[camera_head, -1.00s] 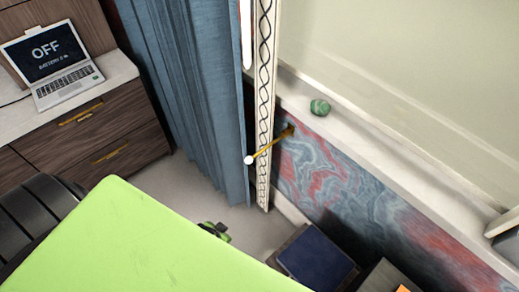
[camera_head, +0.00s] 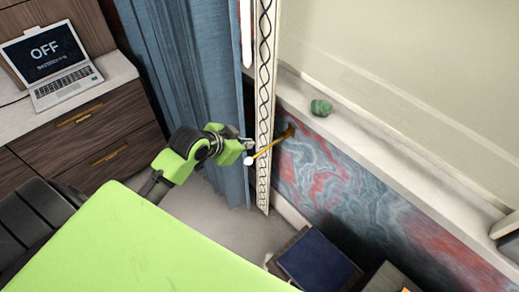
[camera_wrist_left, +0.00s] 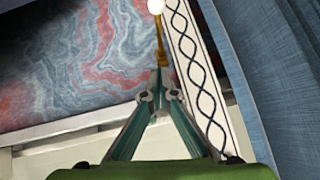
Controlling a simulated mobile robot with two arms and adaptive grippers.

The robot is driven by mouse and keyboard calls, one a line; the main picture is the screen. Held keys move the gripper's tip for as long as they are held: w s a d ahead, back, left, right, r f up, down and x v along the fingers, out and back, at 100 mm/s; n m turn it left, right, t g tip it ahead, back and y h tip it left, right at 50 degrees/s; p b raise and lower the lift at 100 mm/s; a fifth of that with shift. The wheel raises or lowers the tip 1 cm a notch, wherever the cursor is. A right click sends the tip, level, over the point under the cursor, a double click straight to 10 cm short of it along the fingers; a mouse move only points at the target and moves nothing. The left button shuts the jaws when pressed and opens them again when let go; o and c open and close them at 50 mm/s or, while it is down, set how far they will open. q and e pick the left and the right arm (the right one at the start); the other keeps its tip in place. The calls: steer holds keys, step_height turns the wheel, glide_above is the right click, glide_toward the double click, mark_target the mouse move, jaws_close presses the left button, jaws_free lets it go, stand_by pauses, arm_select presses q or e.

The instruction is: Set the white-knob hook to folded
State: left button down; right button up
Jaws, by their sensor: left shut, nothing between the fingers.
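The white-knob hook is a thin brass rod (camera_head: 270,147) with a round white knob (camera_head: 249,160). It sticks out from the marbled wall at a slant, past the patterned white strip. In the left wrist view the knob (camera_wrist_left: 156,6) is at the top edge, with the rod (camera_wrist_left: 161,42) running down from it. My left gripper (camera_head: 249,146) is shut and empty, close to the knob end of the hook. In the left wrist view its fingertips (camera_wrist_left: 158,97) lie below the rod in the picture; I cannot tell whether they touch it. My right gripper is out of view.
A blue curtain (camera_head: 190,80) hangs behind my left arm. The patterned strip (camera_head: 264,110) stands beside the hook. A green object (camera_head: 320,107) sits on the ledge (camera_head: 350,124). A laptop (camera_head: 62,80) stands on the cabinet. A dark blue box (camera_head: 317,262) is below.

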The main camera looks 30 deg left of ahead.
arm_select(q)
steer(key=shift+w, duration=0.1)
glide_above(264, 149)
steer(key=s, duration=0.3)
step_height(264, 149, down, 7)
steer(key=shift+w+a+f+p, duration=0.15)
steer(key=shift+f+p, duration=0.25)
steer(key=shift+f, duration=1.55)
